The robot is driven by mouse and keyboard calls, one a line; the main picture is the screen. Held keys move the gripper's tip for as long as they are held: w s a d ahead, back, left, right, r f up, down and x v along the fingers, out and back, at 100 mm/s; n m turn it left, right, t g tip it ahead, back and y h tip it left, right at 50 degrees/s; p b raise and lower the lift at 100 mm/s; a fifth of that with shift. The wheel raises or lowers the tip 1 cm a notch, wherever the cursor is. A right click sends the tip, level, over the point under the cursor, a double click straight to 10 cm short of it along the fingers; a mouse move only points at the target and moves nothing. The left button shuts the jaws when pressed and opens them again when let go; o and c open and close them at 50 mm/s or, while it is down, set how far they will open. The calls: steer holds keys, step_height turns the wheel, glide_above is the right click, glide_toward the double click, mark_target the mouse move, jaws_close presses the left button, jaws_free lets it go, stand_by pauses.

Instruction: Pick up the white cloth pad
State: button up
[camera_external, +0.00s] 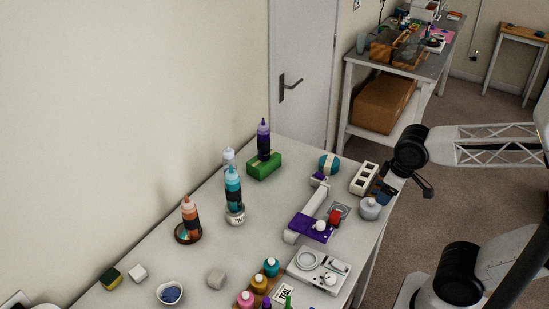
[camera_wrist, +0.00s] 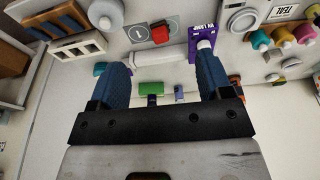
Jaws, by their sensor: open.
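Two small pale blocks lie on the near part of the table in the external view. One is a whiter block (camera_external: 138,273) beside a yellow-green sponge; the other is a greyer block (camera_external: 217,279) to its right. I cannot tell for sure which is the white cloth pad, and I cannot make either out clearly in the wrist view. My gripper (camera_external: 382,194) is at the table's right edge, far from both blocks. In the wrist view my gripper (camera_wrist: 160,75) has its blue fingers wide apart with nothing held between them.
Bottles in purple (camera_external: 264,141), teal (camera_external: 233,186) and orange (camera_external: 191,215) stand along the wall side. A white arm-like device with a purple plate (camera_external: 311,228) and red button (camera_external: 335,216) is mid-table. A white slotted holder (camera_external: 364,178) is near my gripper.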

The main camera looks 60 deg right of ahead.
steer(key=w+a+f+m+g+y, duration=0.3)
steer(key=w+a+m+y, duration=0.1)
steer(key=w+a, duration=0.65)
steer(key=m+g+y, duration=0.1)
steer(key=m+y, duration=0.9)
steer(key=m, duration=0.3)
glide_toward(216, 275)
steer(key=x, duration=0.5)
steer(key=shift+f, duration=0.4)
steer(key=shift+a, duration=0.2)
steer(key=shift+h, duration=0.3)
steer(key=shift+x, duration=2.35)
steer(key=shift+c, duration=0.3)
steer(key=c, duration=0.9)
